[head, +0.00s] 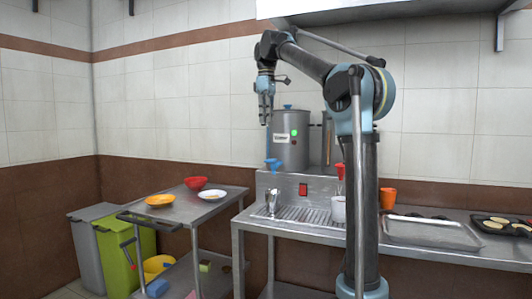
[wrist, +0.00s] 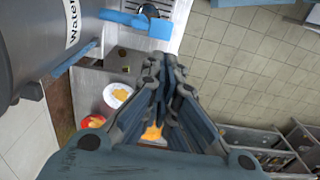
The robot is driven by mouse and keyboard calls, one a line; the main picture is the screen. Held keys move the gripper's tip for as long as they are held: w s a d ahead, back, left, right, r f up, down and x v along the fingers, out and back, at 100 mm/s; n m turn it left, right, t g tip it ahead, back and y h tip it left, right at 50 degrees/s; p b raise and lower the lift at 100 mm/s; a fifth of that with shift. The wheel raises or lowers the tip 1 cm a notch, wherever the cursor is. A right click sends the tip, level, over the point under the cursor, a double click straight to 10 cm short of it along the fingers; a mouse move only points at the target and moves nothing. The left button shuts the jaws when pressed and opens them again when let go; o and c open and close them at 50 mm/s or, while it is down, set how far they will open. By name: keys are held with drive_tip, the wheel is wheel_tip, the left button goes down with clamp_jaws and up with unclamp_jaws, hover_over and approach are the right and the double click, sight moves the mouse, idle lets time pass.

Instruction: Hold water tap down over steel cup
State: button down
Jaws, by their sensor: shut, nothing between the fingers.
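The water urn (head: 289,150) is a steel cylinder with a blue lid knob and a green light, standing on the raised back of the counter. Its blue tap (head: 272,163) sticks out low at the front left. In the wrist view the urn (wrist: 35,45) reads "Water" and the blue tap (wrist: 150,25) crosses the top. The steel cup (head: 271,203) stands upright on the drip tray, below the tap. My gripper (head: 266,121) is shut and empty, pointing down above the tap, apart from it. It also shows in the wrist view (wrist: 161,65).
A second urn stands behind my arm. A white cup (head: 338,209) is on the drip tray (head: 305,214), below a red tap (head: 340,172). An orange cup (head: 388,198) stands to the right. The cart (head: 190,212) at left holds plates and a red bowl (head: 196,183).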

sight(267, 160)
wheel_tip(267, 160, down, 14)
idle(0.7)
drive_tip(key=shift+d, duration=0.15)
